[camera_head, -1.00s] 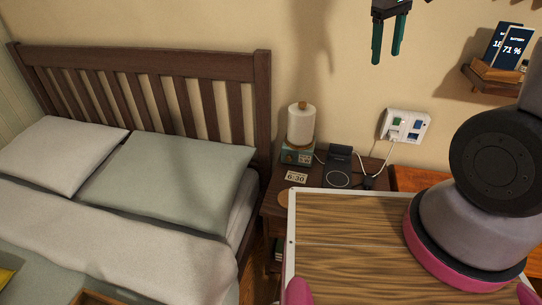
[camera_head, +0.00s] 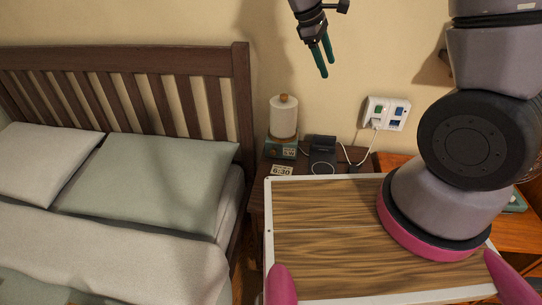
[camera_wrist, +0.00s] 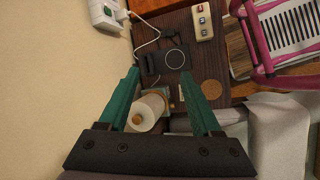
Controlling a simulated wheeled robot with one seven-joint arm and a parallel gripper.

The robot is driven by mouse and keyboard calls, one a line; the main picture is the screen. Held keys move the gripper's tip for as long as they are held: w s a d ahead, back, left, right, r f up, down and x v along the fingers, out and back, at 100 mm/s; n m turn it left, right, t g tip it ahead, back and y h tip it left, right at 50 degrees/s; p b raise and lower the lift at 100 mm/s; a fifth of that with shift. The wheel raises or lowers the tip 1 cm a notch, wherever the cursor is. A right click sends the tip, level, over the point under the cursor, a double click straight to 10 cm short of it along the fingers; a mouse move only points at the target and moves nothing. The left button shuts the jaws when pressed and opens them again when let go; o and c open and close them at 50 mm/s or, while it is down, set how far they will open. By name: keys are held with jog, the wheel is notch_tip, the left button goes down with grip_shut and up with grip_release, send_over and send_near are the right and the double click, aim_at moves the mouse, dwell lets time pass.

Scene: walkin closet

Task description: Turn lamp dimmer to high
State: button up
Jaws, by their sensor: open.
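A lamp-like white cylinder (camera_head: 283,118) with a wooden knob on top stands upright on a teal base (camera_head: 282,148) on the nightstand. It also shows in the wrist view (camera_wrist: 141,118), seen from above between my fingers. No dimmer can be clearly told apart; a small pale box with a red and blue buttons (camera_wrist: 203,22) lies on the nightstand in the wrist view, and its use is unclear. My gripper (camera_head: 326,57) is open and empty, with green fingers, in the air above and right of the cylinder, also in the wrist view (camera_wrist: 160,72).
A small 6:30 clock (camera_head: 282,170) and a dark charging stand (camera_head: 322,155) share the nightstand (camera_wrist: 172,28). A wall outlet (camera_head: 386,113) with a white cable is behind. The bed (camera_head: 120,200) is at left. My wood-topped base fills the lower middle.

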jog(key=w+a+f+n+t+h, duration=0.15)
jog(key=a+f+n+t, duration=0.5)
jog(key=f+n, duration=0.65)
jog(key=w+a+f+n+t+h, duration=0.1)
jog(key=a+f+n+t+h, duration=0.15)
jog(key=a+f+n, duration=1.1)
jog(key=n+t+y, duration=0.3)
jog(key=y, duration=0.1)
send_near(273, 153)
jog(key=v, duration=0.2)
jog(key=shift+s+a+f, duration=0.1)
jog(key=shift+s+a, duration=0.05)
jog(key=shift+s, duration=0.15)
jog(key=shift+w+f, duration=0.1)
jog(key=shift+f, duration=0.1)
jog(key=x, duration=1)
jog(key=shift+w+r, duration=0.2)
jog(key=shift+w, duration=0.05)
jog(key=shift+t, duration=0.3)
grip_shut()
